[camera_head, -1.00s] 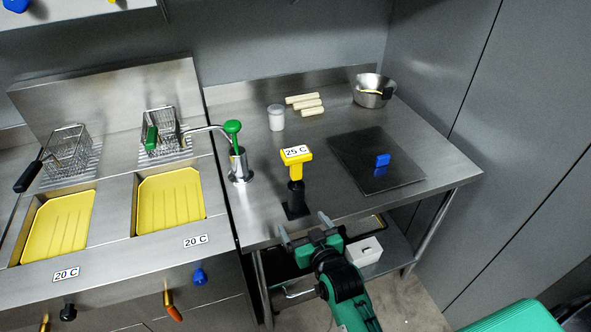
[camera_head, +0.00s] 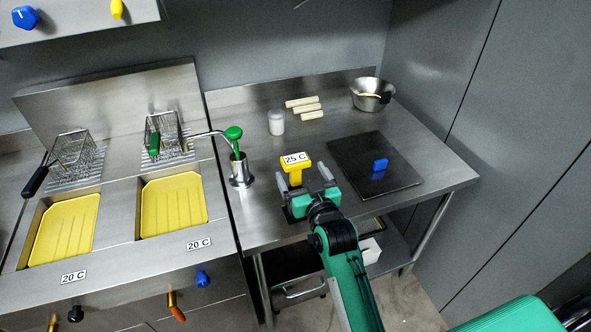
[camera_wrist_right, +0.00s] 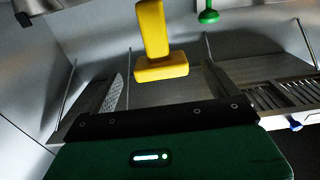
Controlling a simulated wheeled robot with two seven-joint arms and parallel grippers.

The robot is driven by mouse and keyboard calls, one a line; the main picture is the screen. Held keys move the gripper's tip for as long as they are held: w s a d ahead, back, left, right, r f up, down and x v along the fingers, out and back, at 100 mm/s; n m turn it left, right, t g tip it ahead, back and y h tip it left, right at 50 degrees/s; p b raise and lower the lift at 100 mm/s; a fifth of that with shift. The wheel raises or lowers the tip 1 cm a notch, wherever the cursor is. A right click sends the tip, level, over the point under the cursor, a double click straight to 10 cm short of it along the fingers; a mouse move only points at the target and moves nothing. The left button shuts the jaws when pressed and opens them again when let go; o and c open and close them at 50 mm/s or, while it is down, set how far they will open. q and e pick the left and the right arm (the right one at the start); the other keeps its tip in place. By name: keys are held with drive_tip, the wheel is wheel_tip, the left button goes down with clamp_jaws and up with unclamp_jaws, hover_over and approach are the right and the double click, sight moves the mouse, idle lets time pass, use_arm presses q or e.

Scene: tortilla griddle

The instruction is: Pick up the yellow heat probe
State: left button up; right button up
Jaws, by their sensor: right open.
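The yellow heat probe (camera_head: 295,170) stands upright on the steel table, its display reading 25 C. Its lower part is hidden behind my right gripper in the head view. My right gripper (camera_head: 304,182) is open, with its two fingers pointing at the probe from the front of the table. In the right wrist view the probe's yellow head (camera_wrist_right: 160,66) shows beyond the open jaws (camera_wrist_right: 166,88), between the two fingers in the picture. I cannot tell whether the fingers reach around it. My left gripper is not in view.
A green-knobbed pump (camera_head: 240,170) stands left of the probe. A dark griddle plate (camera_head: 350,150) with a blue object (camera_head: 380,165) lies to the right. A white jar (camera_head: 276,120), pale sticks (camera_head: 305,107) and a metal bowl (camera_head: 367,93) are behind. Fryers (camera_head: 115,230) are left.

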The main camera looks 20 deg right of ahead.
sight(299, 169)
drive_tip(key=shift+w+r, duration=0.15)
drive_tip(key=shift+w, duration=0.2)
drive_tip(key=w+p, duration=0.2)
drive_tip(key=w, duration=0.1)
drive_tip(key=shift+w+a, duration=0.1)
drive_tip(key=shift+w, duration=0.1)
drive_tip(key=shift+w+f, duration=0.2)
drive_tip(key=shift+w, duration=0.35)
drive_tip(key=c, duration=1)
